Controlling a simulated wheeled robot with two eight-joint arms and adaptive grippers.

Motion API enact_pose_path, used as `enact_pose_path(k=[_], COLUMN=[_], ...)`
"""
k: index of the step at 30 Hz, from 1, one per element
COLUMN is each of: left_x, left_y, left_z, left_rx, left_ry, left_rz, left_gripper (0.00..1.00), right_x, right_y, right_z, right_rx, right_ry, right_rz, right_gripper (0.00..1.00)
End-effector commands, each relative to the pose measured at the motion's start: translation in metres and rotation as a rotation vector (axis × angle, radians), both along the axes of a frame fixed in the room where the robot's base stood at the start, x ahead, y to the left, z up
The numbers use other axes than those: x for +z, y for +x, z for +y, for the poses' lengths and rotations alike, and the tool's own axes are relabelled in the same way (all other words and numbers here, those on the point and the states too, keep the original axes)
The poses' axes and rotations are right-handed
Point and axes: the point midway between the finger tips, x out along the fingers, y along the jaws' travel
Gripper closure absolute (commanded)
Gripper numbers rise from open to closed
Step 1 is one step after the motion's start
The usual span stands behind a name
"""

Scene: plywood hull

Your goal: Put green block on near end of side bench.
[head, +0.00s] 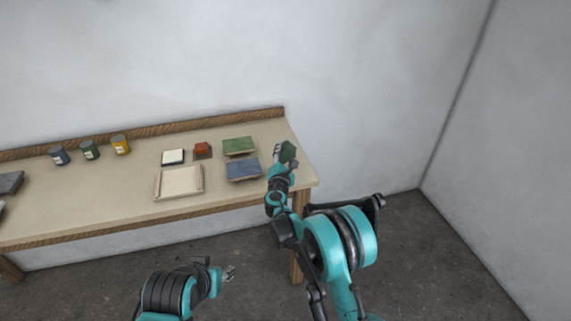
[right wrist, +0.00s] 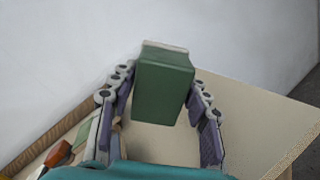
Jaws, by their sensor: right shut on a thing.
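The green block (right wrist: 163,88) is dark green with a pale strip along its far edge. My right gripper (right wrist: 160,100) is shut on it, with one finger on each side. In the head view, the green block (head: 288,152) is over the right end of the side bench (head: 302,178), and the right gripper (head: 284,162) reaches to it from the front. I cannot tell whether the block touches the bench top. My left gripper (head: 229,273) is low in front of the bench, away from it, with nothing visible in it; its fingers are too small to read.
Left of the held block are a green-topped piece (head: 239,145), a blue-topped piece (head: 243,168), a red-brown block (head: 202,150), a black-and-white piece (head: 173,156) and a pale tray (head: 160,188). Several cans (head: 121,144) stand farther left. The bench's right end looks clear.

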Motion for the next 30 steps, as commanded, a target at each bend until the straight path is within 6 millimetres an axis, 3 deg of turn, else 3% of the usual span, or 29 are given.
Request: enact_pose_path(k=[8, 19, 20, 22, 30], left_x=[-0.02, -0.022, -0.022, -0.021, -0.021], left_y=[0.0, 0.0, 0.0, 0.0, 0.0], left_z=[0.0, 0.0, 0.0, 0.0, 0.0], left_rx=[0.0, 0.0, 0.0, 0.0, 0.0], left_ry=[0.0, 0.0, 0.0, 0.0, 0.0], left_rz=[0.0, 0.0, 0.0, 0.0, 0.0], left_gripper=[0.6, 0.6, 0.6, 0.6, 0.6], right_x=[-0.039, -0.042, -0.041, -0.041, -0.04], right_y=[0.0, -0.001, -0.001, -0.001, -0.001], right_z=[0.0, 0.0, 0.0, 0.0, 0.0], right_rx=[0.0, 0.0, 0.0, 0.0, 0.0], right_ry=[0.0, 0.0, 0.0, 0.0, 0.0], right_rz=[0.0, 0.0, 0.0, 0.0, 0.0], right_gripper=[0.76, 0.76, 0.48, 0.33, 0.33])
